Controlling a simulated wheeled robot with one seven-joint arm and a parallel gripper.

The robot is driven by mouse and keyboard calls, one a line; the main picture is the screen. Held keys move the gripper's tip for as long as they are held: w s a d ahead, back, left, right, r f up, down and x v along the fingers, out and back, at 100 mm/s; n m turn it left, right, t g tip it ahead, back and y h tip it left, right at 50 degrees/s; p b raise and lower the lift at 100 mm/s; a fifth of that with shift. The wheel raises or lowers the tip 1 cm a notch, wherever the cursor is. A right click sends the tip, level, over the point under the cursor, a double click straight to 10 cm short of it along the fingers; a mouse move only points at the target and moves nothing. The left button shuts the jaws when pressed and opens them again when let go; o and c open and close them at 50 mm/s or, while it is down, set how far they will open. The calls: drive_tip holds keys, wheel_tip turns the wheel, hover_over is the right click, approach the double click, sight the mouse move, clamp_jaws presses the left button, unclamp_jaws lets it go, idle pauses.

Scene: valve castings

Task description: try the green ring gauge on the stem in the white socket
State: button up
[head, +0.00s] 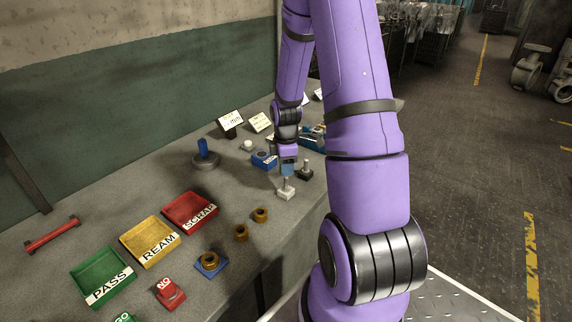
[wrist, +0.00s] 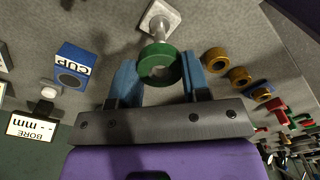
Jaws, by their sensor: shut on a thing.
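The green ring gauge (wrist: 160,53) is held between the two blue fingers of my gripper (wrist: 158,72) in the wrist view. My gripper (head: 288,166) is over the bench in the head view, where the ring cannot be made out. The white socket (head: 286,193) stands on the bench just below my gripper, with an upright metal stem (head: 286,182). In the wrist view the white socket (wrist: 168,14) is beyond the ring, and its stem (wrist: 158,29) runs towards the ring's edge. I cannot tell whether the stem's tip is inside the ring.
A black socket (head: 305,175) with another stem is close on the right. A blue CUP block (head: 264,159) is close on the left. Brass rings (head: 260,215) lie nearer. Green PASS (head: 103,277), yellow REAM (head: 149,242) and red SCRAP (head: 190,212) trays stand at the left.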

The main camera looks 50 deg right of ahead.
sight(286, 188)
drive_tip(key=shift+f, duration=0.3)
drive_tip(key=shift+f, duration=0.65)
drive_tip(key=shift+f, duration=2.6)
idle(0.6)
drive_tip(key=shift+r, duration=0.15)
idle(0.8)
drive_tip(key=shift+r, duration=4.05)
